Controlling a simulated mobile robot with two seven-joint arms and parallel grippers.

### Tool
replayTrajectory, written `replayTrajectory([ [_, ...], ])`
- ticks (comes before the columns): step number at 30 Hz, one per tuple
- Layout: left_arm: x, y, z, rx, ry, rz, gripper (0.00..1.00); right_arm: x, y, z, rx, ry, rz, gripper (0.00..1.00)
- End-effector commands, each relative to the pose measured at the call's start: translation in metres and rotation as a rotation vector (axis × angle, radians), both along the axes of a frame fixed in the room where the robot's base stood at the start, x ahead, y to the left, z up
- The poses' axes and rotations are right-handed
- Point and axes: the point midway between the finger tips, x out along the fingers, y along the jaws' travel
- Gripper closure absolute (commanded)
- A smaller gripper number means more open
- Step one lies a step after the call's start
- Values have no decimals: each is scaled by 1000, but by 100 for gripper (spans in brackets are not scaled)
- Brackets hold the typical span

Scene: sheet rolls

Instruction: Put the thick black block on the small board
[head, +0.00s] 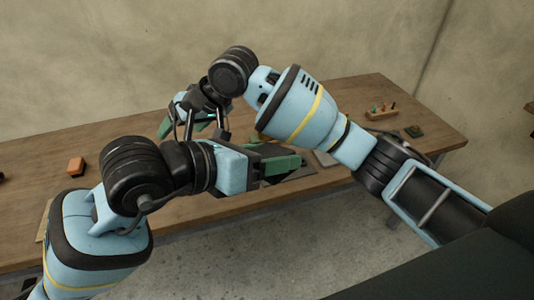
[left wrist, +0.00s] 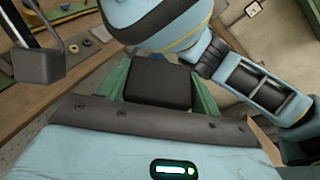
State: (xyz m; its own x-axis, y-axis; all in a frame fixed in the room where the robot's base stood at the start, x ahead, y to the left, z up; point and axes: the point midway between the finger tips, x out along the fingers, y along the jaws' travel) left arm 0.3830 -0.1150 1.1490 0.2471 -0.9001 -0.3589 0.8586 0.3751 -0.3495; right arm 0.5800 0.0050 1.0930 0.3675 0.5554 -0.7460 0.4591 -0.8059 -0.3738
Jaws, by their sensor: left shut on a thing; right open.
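My left gripper (head: 285,165) is over the front part of the table, with green fingers. In the left wrist view it (left wrist: 163,88) is shut on a thick black block (left wrist: 160,82). In the head view the block is hard to make out between the fingers. My right gripper (head: 183,127) is open, farther back and to the left, partly behind the arm links. Which piece is the small board I cannot tell for sure; a pale flat piece (head: 325,157) lies partly hidden behind my right arm, and a pale wooden edge (head: 45,222) shows beside my left arm.
The wooden table (head: 330,100) runs along the wall. An orange block (head: 76,166) is at left. A wooden peg rack (head: 382,114) and a small dark plate (head: 414,131) are at the right. My two arms cross close together over the middle.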

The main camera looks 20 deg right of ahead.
Motion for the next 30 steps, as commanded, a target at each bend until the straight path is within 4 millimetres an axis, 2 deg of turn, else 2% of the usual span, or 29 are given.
replayTrajectory([
  [1, 0, 0, 1, -1, -1, 0, 63, 9, -8, -10, 45, -36, -44, 25],
  [5, 0, 0, 1, -1, -1, 0, 63, 34, -39, -27, 128, -161, -177, 25],
  [6, 0, 0, 1, -1, -1, 0, 63, 41, -53, -33, 144, -200, -222, 25],
  [10, 0, 0, 1, -1, -1, 0, 63, 57, -102, -54, 163, -319, -364, 25],
  [11, 0, 0, 1, -1, -1, 0, 63, 54, -105, -64, 163, -326, -373, 25],
  [12, 0, 0, 1, -1, -1, 0, 63, 46, -103, -82, 160, -318, -365, 25],
  [20, 0, 0, 1, -1, -1, 0, 63, -14, -112, -184, 134, -302, -376, 25],
  [24, 0, 0, 1, -1, -1, 0, 63, -56, -120, -234, 108, -297, -388, 25],
  [30, 0, 0, 1, -1, -1, 0, 63, -124, -137, -295, 50, -289, -404, 25],
])
